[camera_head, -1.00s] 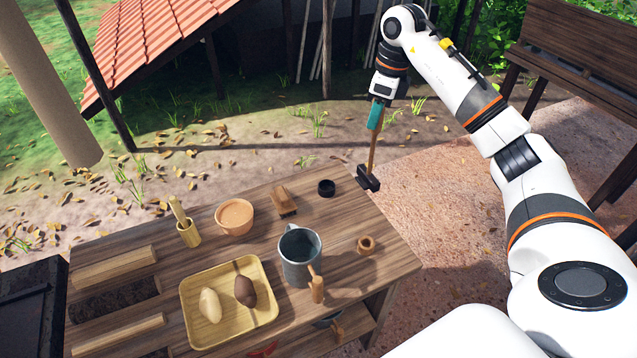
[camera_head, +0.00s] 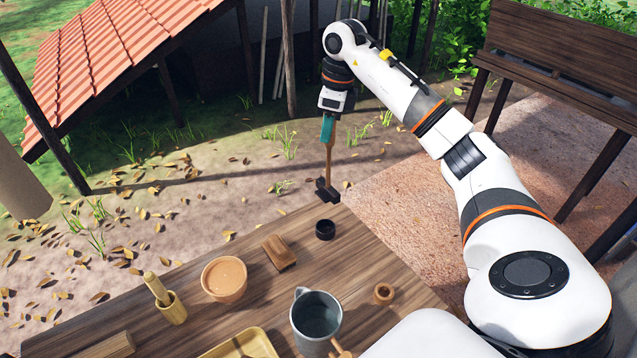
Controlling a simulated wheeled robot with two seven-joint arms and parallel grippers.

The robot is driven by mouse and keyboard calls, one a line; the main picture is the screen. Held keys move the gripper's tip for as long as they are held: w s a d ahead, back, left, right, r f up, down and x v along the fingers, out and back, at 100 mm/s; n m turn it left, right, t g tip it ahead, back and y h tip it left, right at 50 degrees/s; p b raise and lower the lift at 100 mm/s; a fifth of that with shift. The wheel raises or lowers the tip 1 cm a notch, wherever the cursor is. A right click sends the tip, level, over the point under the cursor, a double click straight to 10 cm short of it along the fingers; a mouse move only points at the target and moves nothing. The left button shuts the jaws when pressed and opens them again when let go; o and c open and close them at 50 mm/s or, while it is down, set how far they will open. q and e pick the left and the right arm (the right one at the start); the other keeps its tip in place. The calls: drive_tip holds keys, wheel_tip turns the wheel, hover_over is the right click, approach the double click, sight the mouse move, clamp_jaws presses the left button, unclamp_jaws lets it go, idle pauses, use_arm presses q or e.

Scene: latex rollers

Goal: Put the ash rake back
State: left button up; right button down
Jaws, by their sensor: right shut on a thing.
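The ash rake (camera_head: 330,160) has a wooden handle with a teal grip and a dark head (camera_head: 327,190) at its lower end. My right gripper (camera_head: 328,116) is shut on the teal grip and holds the rake upright, head down. The head shows at the far edge of the wooden table (camera_head: 390,257), behind a small black ring (camera_head: 325,229). I cannot tell whether the head touches the table. My left gripper is not in view.
On the table are a wooden block (camera_head: 279,251), an orange pot (camera_head: 224,278), a mortar with pestle (camera_head: 171,306), a grey mug (camera_head: 316,318), a small wooden ring (camera_head: 384,292) and a yellow tray (camera_head: 243,346). A dark bench (camera_head: 560,50) stands at right.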

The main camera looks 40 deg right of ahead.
drive_tip(key=b, duration=0.6)
hover_over(326, 186)
drive_tip(key=f, duration=0.6)
drive_tip(key=shift+w+d, duration=0.2)
drive_tip(key=shift+w, duration=0.15)
drive_tip(key=shift+f, duration=0.25)
wheel_tip(326, 186, down, 9)
drive_tip(key=p, duration=0.2)
drive_tip(key=shift+s+f+p, duration=0.1)
drive_tip(key=shift+f+p, duration=0.05)
drive_tip(key=shift+p, duration=0.15)
drive_tip(key=shift+f, duration=0.3)
drive_tip(key=c, duration=1.1)
unclamp_jaws()
drive_tip(key=shift+c, duration=0.2)
